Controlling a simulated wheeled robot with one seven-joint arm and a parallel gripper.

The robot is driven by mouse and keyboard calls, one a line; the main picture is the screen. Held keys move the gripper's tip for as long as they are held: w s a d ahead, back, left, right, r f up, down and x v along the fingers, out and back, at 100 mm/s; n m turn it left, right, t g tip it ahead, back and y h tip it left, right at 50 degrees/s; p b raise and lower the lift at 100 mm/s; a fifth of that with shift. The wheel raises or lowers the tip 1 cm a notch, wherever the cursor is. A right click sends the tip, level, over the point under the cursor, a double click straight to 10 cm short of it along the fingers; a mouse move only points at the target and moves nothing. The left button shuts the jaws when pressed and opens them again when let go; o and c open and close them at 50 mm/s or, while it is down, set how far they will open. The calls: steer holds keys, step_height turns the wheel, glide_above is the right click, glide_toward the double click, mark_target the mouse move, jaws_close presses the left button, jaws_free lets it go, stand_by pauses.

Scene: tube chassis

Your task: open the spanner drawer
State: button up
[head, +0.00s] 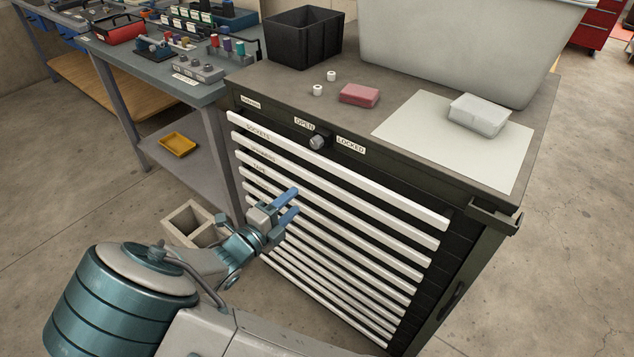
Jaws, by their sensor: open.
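The dark drawer cabinet (483,187) has a stack of long white handle bars on its front. All its drawers look shut. Small labels run down the left of the front: SOCKETS at the top, then one that seems to read SPANNERS (264,154), then a third. I cannot tell whether each label belongs to the bar above or below it. A lock knob (317,142) sits between the OPEN and LOCKED labels; its setting is unclear. My gripper (290,204) is open and empty, in front of the left-middle bars, hiding parts of them. I see no contact.
On the cabinet top are a black bin (303,38), a red box (360,95), a large grey tub (450,45) and a pale box (480,115). A workbench (212,92) stands close at left. A hollow block (190,222) lies on the floor.

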mark_target(315, 182)
steer(key=b+x, duration=0.1)
steer(key=x, duration=0.9)
steer(key=shift+w+d, duration=0.2)
jaws_close()
steer(key=shift+s+a, duration=0.1)
